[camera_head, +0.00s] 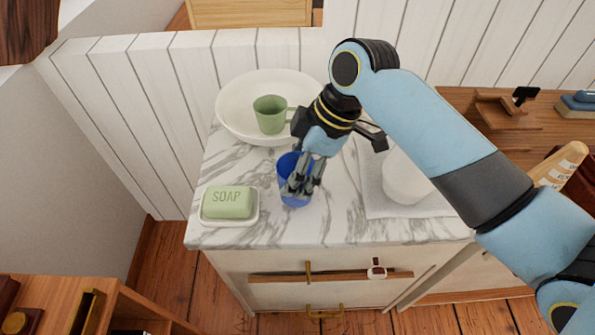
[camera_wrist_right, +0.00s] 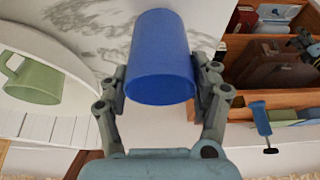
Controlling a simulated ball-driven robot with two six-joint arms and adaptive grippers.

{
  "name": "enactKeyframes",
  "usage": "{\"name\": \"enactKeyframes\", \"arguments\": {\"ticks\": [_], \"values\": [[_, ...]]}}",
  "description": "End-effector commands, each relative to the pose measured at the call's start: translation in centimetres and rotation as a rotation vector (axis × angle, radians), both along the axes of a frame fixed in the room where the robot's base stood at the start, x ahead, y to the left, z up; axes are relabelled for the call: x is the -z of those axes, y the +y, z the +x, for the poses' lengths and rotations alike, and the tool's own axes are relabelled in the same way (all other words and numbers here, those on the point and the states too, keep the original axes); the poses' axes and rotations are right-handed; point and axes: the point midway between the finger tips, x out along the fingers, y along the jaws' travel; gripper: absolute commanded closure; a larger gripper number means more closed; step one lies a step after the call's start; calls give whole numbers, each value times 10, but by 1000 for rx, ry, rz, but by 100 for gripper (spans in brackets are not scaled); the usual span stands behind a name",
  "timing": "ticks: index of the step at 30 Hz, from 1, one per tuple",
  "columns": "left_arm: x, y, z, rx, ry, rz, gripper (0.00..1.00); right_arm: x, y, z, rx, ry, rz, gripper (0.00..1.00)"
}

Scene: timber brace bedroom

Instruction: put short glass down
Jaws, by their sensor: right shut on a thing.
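The short glass (camera_head: 290,171) is blue and sits at the marble countertop's middle, between the soap dish and a white cloth. In the right wrist view the blue glass (camera_wrist_right: 160,55) lies between the fingers, which touch its sides. My right gripper (camera_head: 301,185) is shut on the glass from above and hides part of it. Whether the glass's base touches the marble countertop (camera_head: 300,229) is hard to tell. My left gripper is not in view.
A white basin (camera_head: 232,115) with a green mug (camera_head: 270,115) stands behind the glass. A green soap bar (camera_head: 228,202) in a white dish (camera_head: 229,221) is at the left. A white round object (camera_head: 405,182) on a cloth (camera_head: 377,202) is at the right. Front marble is clear.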

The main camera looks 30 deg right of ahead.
Motion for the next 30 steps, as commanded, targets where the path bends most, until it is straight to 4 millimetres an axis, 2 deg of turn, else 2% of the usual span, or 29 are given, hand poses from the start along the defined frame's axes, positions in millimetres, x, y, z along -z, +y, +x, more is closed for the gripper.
{"name": "enactKeyframes", "arguments": {"ticks": [4, 14, 15, 18, 21, 30], "values": [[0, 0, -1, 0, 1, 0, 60, 14, 0, 0, -1, -1, 1, 77], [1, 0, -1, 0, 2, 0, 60, 17, 0, 0, 0, -1, 0, 77], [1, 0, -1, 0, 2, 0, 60, 17, 0, 0, 0, -1, 0, 34], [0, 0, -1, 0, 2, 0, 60, 17, 0, 0, 0, -1, 0, 21], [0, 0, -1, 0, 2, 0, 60, 17, 0, 0, 0, -1, 0, 11], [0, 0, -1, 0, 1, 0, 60, 13, -1, 0, 0, -2, 0, 11]]}}
